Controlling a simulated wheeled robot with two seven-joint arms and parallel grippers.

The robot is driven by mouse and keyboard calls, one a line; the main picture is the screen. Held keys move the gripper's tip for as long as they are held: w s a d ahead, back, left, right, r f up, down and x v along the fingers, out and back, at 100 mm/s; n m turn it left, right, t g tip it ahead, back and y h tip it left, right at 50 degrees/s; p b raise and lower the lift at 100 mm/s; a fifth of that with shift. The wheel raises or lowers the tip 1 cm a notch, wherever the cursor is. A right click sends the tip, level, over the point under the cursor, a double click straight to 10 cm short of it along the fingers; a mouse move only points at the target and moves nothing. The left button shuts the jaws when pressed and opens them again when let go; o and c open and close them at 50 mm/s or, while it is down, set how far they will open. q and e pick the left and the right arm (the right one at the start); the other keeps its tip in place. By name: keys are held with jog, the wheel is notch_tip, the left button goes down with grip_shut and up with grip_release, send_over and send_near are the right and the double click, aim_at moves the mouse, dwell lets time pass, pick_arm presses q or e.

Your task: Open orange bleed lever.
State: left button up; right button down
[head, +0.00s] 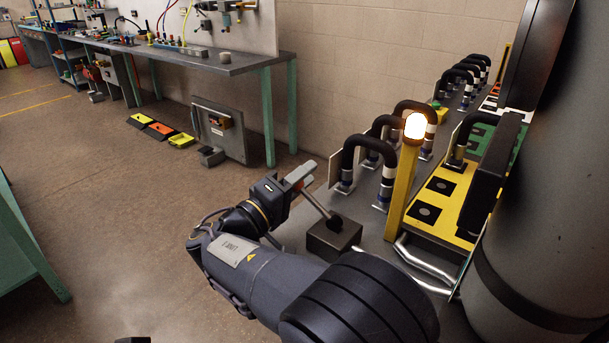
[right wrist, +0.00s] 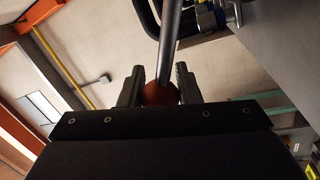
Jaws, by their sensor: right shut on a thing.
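The bleed lever is a grey metal rod (head: 317,204) rising at a slant from a dark block (head: 333,238) on the grey surface in front of the hoses. Its upper end leans left into my right gripper (head: 299,180), which is shut on it. In the right wrist view, the lever's orange-red ball knob (right wrist: 160,93) sits between the two dark fingers of my right gripper (right wrist: 160,80). The rod runs up from the knob. In the head view the fingers mostly hide the knob. My left gripper cannot be made out.
Black hoses (head: 360,143) stand looped behind and right of the lever. A yellow post (head: 401,195) with a lit lamp (head: 415,126) and a yellow panel (head: 440,205) stand to its right. A workbench (head: 230,65) lines the back wall. The floor at left is mostly clear.

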dwell(0.3)
jog(key=c, duration=1.1)
grip_release()
jog(key=shift+o, duration=0.2)
jog(key=shift+v, duration=3.9)
jog(key=shift+c, duration=0.2)
